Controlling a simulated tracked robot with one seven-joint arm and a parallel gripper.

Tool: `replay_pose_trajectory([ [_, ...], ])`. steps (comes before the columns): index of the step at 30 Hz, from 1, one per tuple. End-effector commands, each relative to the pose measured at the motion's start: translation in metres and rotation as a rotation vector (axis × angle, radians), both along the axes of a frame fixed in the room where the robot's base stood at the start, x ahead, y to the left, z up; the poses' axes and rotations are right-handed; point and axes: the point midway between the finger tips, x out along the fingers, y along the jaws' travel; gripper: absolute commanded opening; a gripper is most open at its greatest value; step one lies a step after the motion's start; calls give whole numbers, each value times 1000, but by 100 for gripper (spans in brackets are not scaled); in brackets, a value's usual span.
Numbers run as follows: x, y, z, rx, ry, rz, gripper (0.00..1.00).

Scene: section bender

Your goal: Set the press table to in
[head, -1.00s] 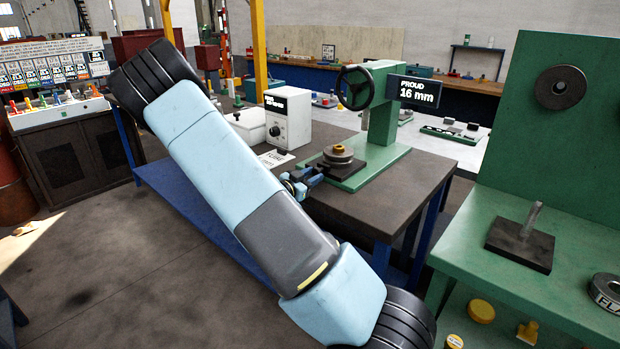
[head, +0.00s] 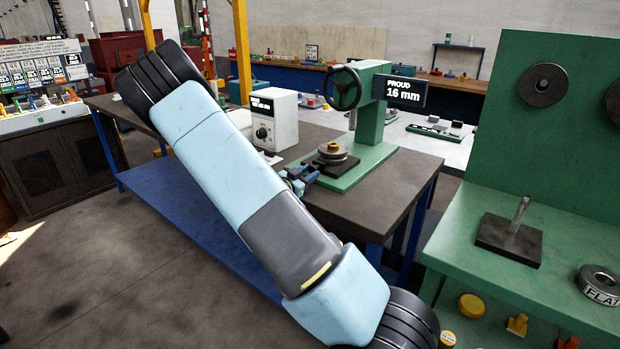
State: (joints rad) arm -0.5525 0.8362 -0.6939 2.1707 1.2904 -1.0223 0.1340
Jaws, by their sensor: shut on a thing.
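The green press (head: 371,115) stands on a dark workbench, with a black handwheel (head: 343,88) and a display (head: 399,91) reading "PROUD 16 mm". Its press table, a dark plate (head: 345,170), sits on the green base (head: 372,160). A stack of round discs with a brass-coloured top (head: 333,152) rests on the plate. My gripper (head: 302,177) is small in the view, at the near left side of the plate. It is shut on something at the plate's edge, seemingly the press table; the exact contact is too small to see. My arm hides part of the bench front.
A white box with a dial (head: 274,120) stands on the bench just left of the press. A green stand (head: 545,240) with a dark block and upright pin is at the right. The bench right of the press is clear.

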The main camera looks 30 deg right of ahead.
Motion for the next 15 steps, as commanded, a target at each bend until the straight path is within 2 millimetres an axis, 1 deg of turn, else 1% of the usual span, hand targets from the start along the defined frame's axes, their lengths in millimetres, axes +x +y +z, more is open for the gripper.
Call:
replay_pose_trajectory([
  [10,0,-1,-2,2,5,3,0],
  [11,0,-1,-3,2,5,3,37],
  [15,1,0,-2,2,5,6,50],
])
